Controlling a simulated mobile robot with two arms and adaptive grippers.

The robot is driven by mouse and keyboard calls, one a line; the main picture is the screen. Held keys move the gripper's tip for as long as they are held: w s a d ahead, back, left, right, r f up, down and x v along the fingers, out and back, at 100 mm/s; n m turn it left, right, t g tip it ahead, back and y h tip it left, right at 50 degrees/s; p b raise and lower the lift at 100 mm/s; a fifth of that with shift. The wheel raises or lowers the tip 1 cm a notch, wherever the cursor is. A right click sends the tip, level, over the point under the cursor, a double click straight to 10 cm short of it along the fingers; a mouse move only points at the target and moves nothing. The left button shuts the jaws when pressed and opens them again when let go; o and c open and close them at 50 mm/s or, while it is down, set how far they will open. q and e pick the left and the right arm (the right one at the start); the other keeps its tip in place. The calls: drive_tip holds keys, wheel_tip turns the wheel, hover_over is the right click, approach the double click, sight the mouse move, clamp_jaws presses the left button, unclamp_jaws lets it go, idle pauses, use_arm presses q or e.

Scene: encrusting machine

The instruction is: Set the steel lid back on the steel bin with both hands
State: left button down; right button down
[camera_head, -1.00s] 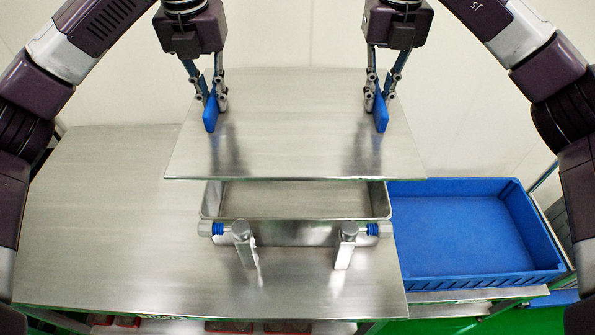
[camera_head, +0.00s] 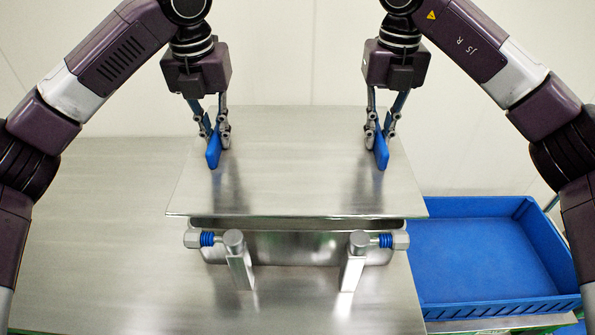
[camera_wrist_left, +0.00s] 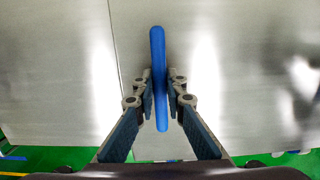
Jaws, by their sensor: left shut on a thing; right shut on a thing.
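The steel lid (camera_head: 297,185) is a flat plate with two blue handles. It lies over the top of the steel bin (camera_head: 300,247) and hides the bin's opening; only the bin's front wall and a strip of its rim show. I cannot tell whether the lid touches the rim. My left gripper (camera_head: 213,140) is shut on the left blue handle, which also shows between the fingers in the left wrist view (camera_wrist_left: 158,75). My right gripper (camera_head: 381,142) is shut on the right blue handle (camera_head: 381,158).
The bin is on a steel table (camera_head: 110,235). Two steel posts with knobs and blue rings, left (camera_head: 238,258) and right (camera_head: 354,260), stand in front of the bin. A blue tray (camera_head: 485,255) is at the right, empty. The table's left side is clear.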

sight(220, 154)
use_arm(q)
drive_tip(key=shift+a+f, duration=0.1)
drive_tip(key=shift+f, duration=0.05)
use_arm(e)
drive_tip(key=shift+d+f, duration=0.1)
